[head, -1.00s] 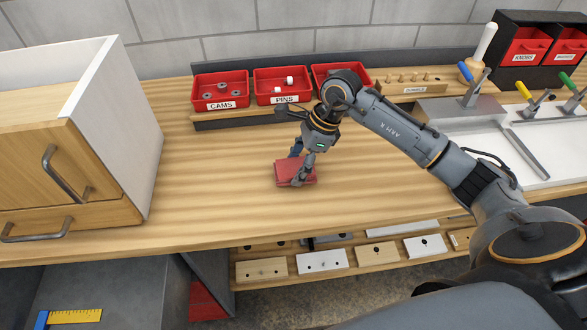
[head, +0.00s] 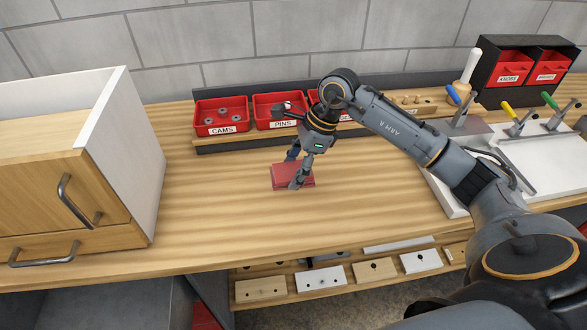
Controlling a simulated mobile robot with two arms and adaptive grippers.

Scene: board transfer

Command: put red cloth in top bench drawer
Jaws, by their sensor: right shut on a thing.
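The folded red cloth (head: 281,178) lies on or just above the wooden bench top, near its middle; I cannot tell if it touches the wood. My right gripper (head: 294,170) points down at it and is shut on it, one finger in front and one behind. The front finger hides part of the cloth. A small wooden cabinet at the left has a door (head: 50,205) and a shut drawer (head: 50,247) with metal handles. Below the bench at lower left is a grey surface (head: 110,305); whether it is the bench drawer is unclear. My left gripper is out of view.
Red bins of cams (head: 221,129) and pins (head: 281,124) stand at the back. Toggle clamps and a white plate (head: 545,160) are at the right. A shelf of drilled blocks (head: 321,276) shows below the front edge. Bare wood surrounds the cloth.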

